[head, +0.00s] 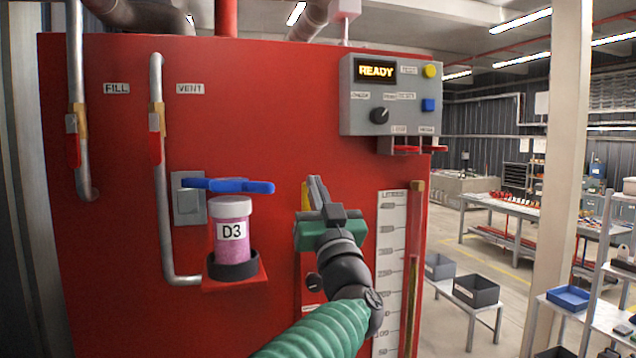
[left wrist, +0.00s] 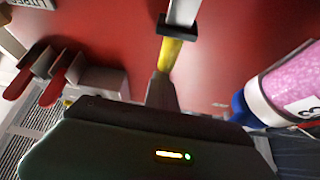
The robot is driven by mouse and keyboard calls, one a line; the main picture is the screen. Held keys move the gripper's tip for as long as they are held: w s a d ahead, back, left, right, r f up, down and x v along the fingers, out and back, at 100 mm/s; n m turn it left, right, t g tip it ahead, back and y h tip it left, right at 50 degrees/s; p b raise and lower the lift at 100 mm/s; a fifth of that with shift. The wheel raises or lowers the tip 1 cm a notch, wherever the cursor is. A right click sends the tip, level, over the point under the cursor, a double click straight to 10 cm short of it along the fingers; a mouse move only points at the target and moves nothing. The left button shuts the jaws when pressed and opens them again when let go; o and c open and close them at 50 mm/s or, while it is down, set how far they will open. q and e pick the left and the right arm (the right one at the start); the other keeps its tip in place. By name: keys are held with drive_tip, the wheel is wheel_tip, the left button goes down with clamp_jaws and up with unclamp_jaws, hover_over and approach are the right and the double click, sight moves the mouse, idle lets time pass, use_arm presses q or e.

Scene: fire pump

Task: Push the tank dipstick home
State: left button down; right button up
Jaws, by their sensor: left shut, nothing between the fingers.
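My left gripper (head: 317,190) is in front of the red tank panel, right of the D3 jar. It is shut with nothing between its fingers. A yellow piece (head: 305,196), which looks like part of the dipstick, shows just left of the fingers; my gripper hides much of it. In the left wrist view, the yellow piece (left wrist: 171,53) lines up with a black collar (left wrist: 177,27) and a pale strip (left wrist: 184,10). The gripper's fingertips (left wrist: 162,85) overlap the yellow end; I cannot tell whether they touch. My right gripper is not in view.
The D3 jar (head: 232,250) stands in a holder under a blue lever (head: 228,186). A level scale (head: 390,265) is close on the right. A control box (head: 390,95) reading READY and red hooks (head: 405,150) are above right.

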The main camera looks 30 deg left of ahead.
use_arm(q)
drive_tip(key=f+b, duration=0.1)
drive_tip(key=f, duration=0.2)
drive_tip(key=f+b, duration=0.2)
drive_tip(key=f, duration=0.1)
drive_tip(key=shift+w+a, duration=0.1)
drive_tip(key=shift+a, duration=0.1)
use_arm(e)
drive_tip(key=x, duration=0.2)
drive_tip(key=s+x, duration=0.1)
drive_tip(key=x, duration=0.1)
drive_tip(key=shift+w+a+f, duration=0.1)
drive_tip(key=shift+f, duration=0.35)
use_arm(q)
drive_tip(key=shift+r, duration=0.1)
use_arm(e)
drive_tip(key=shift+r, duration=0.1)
